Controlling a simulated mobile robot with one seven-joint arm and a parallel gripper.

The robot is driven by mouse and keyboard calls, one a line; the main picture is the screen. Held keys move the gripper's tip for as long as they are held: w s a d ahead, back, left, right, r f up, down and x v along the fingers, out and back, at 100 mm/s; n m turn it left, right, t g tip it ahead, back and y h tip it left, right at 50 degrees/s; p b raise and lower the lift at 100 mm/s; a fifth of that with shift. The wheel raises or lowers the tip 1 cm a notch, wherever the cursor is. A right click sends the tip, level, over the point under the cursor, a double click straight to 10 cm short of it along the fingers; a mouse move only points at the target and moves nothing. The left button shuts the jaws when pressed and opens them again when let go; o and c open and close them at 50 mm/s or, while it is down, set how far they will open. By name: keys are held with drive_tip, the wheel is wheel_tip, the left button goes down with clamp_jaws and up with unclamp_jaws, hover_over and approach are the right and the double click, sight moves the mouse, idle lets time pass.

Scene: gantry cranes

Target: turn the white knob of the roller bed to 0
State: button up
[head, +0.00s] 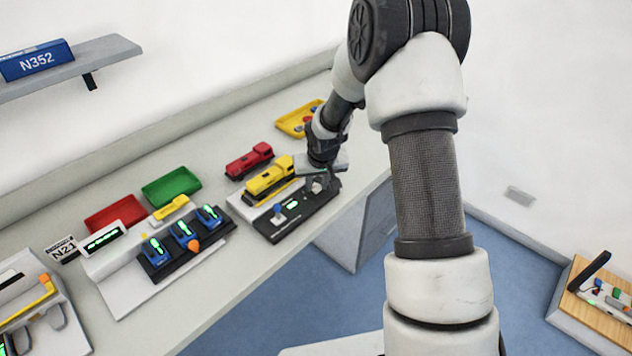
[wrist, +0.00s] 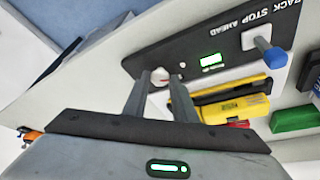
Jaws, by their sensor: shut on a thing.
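The white knob (wrist: 160,77) sits on the dark control panel of the roller bed (wrist: 185,55), and it shows between the fingertips in the wrist view. A small red mark is on it, but its setting cannot be read. My gripper (wrist: 164,80) is shut on the knob, one finger on each side. In the head view my gripper (head: 319,182) is at the far right end of the same panel (head: 287,222) and hides most of the knob.
A small lit green display (wrist: 211,60) and a blue-tipped lever (wrist: 272,54) are on the panel. A yellow truck (head: 268,179) stands just behind it, with a red truck (head: 248,160) farther back. Another panel with several blue levers (head: 183,235) is to the left.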

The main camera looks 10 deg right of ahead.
drive_tip(key=shift+d+r+n+y+p, duration=0.1)
drive_tip(key=shift+n+y+p, duration=0.45)
drive_tip(key=shift+n, duration=0.65)
drive_tip(key=o, duration=1)
drive_tip(key=shift+o, duration=0.2)
drive_tip(key=p+v, duration=0.1)
drive_tip(key=v, duration=1.6)
drive_tip(key=shift+r, duration=0.2)
drive_tip(key=shift+w, duration=0.1)
drive_tip(key=shift+n, duration=0.3)
